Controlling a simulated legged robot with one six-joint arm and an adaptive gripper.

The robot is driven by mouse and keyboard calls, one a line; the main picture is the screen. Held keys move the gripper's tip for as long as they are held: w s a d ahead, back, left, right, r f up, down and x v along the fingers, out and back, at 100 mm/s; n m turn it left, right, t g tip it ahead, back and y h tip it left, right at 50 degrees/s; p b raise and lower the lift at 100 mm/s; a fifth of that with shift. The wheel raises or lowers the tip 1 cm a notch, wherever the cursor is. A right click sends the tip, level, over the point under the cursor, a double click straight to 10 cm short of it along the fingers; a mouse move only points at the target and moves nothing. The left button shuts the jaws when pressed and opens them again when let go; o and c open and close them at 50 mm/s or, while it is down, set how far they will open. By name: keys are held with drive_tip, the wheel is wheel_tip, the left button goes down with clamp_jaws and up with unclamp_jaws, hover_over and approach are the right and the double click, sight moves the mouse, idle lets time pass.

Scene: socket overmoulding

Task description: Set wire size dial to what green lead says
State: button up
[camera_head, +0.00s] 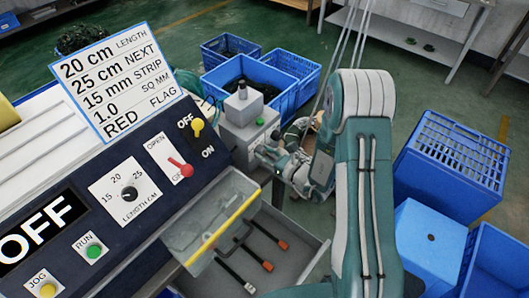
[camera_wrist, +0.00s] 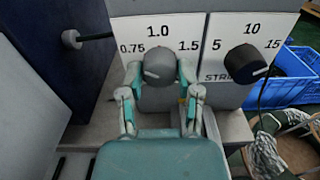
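The wire size dial (camera_wrist: 159,66) is a grey knob on a white plate (camera_wrist: 190,28) marked 0.75, 1.0 and 1.5, in the wrist view. My gripper (camera_wrist: 160,76) has one fingertip on each side of this knob, and both look to be touching it. The knob's pointer mark is hard to make out. In the head view my gripper (camera_head: 285,165) is by the grey machine box (camera_head: 240,133), and the arm hides part of it. I cannot make out a green lead or any writing on it.
A black strip dial (camera_wrist: 245,64) marked 5, 10, 15 is right of the wire size dial. A rod with a round end (camera_wrist: 72,39) sticks out at left. A sign (camera_head: 122,78) reads 1.0 SQ MM. Blue crates (camera_head: 455,165) stand at right. An open tray (camera_head: 275,245) holds several rods.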

drive_tip(key=shift+w+m, duration=0.1)
drive_tip(key=shift+m, duration=0.3)
clamp_jaws()
drive_tip(key=m, duration=0.5)
drive_tip(key=shift+d, duration=0.1)
drive_tip(key=m, duration=0.6)
drive_tip(key=shift+w, duration=0.15)
drive_tip(key=o, duration=1.1)
unclamp_jaws()
drive_tip(key=shift+f, duration=0.1)
drive_tip(key=shift+c, duration=0.2)
drive_tip(key=v, duration=1.2)
